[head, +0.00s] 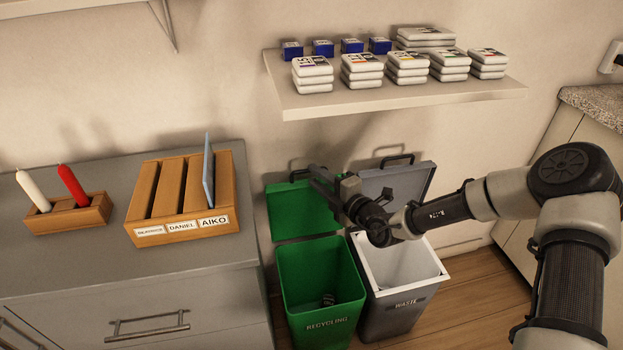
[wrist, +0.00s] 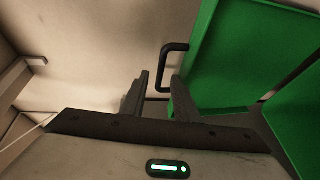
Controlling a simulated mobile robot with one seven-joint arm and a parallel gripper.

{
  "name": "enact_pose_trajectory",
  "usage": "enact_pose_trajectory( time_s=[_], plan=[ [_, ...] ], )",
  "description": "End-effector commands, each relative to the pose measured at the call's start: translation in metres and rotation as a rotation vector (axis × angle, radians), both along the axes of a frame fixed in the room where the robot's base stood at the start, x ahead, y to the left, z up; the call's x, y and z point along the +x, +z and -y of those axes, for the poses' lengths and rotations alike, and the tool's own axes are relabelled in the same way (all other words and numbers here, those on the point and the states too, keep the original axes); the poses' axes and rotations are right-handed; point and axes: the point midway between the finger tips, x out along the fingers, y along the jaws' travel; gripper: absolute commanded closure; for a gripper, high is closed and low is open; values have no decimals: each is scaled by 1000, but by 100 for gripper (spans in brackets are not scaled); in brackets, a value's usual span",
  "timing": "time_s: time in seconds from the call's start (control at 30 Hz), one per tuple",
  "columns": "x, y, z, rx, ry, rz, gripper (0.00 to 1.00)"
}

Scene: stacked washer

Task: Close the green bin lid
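The green bin (head: 320,285), labelled RECYCLING, stands on the floor with its green lid (head: 290,215) open, tilted up against the wall behind it. A dark handle sits on the lid's upper edge, partly hidden by my gripper in the head view. In the wrist view the green lid (wrist: 245,55) fills the right side, and its black handle (wrist: 167,66) is just ahead of the fingers. My gripper (head: 318,180) is at the lid's upper right edge. In the wrist view its fingers (wrist: 157,85) are apart with nothing clearly between them; contact with the handle cannot be told.
A grey WASTE bin (head: 403,309) stands right of the green bin, its lid (head: 400,183) also open. A grey cabinet (head: 60,262) with a candle holder and wooden sorter stands left. A shelf (head: 400,97) with boxes hangs above. Wooden floor is free at right.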

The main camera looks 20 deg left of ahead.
Motion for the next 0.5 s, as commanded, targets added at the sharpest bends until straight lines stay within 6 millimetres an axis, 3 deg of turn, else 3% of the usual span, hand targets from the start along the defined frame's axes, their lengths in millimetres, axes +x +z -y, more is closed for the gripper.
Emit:
enact_pose_trajectory(
  time_s=[0.2, 0.5],
  plan=[
    [15, -4, -20, 0, 0, 2, 72],
    [17, -3, -24, -1, 0, 1, 72]
  ],
)
